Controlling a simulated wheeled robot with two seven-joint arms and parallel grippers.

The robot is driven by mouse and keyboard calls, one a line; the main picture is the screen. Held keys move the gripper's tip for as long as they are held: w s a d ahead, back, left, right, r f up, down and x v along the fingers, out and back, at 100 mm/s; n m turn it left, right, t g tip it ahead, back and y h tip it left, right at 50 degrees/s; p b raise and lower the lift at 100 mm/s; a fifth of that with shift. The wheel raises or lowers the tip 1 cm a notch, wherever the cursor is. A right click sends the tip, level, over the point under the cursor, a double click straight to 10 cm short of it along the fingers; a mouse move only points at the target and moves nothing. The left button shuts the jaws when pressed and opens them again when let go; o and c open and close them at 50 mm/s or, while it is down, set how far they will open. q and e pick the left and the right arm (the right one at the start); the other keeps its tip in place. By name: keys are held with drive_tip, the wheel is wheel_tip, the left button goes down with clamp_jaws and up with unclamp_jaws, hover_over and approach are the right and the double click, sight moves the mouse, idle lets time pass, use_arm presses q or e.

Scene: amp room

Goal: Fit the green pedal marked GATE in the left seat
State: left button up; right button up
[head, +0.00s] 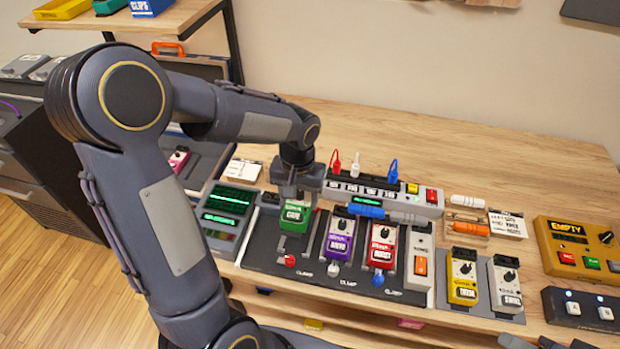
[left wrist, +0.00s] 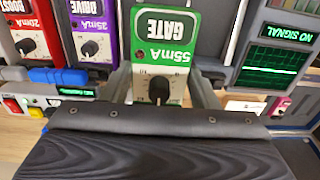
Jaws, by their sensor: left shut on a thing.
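The green pedal marked GATE (head: 294,219) is over the left seat of the dark pedalboard (head: 262,262). My left gripper (head: 297,192) comes down from above and is shut on its far end. In the left wrist view the pedal (left wrist: 167,50) sits between the two fingers, its GATE label and black knob showing. It looks roughly in line with the seat; whether its underside touches the board cannot be told. The purple DRIVE pedal (head: 338,240) is in the middle seat and the red BOOST pedal (head: 381,249) in the right seat. Dark shapes at the head view's bottom right edge may be my right gripper.
Clamp knobs, one red (head: 290,260), stand before the seats. A power unit with plugs and a blue connector (head: 366,211) lies behind. A green-screened device (head: 224,214) is close on the left. Yellow (head: 462,280) and white (head: 505,287) pedals stand right.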

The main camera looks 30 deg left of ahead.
use_arm(q)
drive_tip(key=shift+f+b, duration=2.75)
drive_tip(key=shift+f, duration=0.75)
drive_tip(key=shift+s+f+b, duration=0.1)
drive_tip(key=shift+f+b, duration=0.8)
drive_tip(key=shift+b, duration=0.05)
drive_tip(key=o, duration=1.5)
drive_tip(key=shift+r, duration=0.1)
drive_tip(key=shift+r+p, duration=2.85)
drive_tip(key=shift+r, duration=0.6)
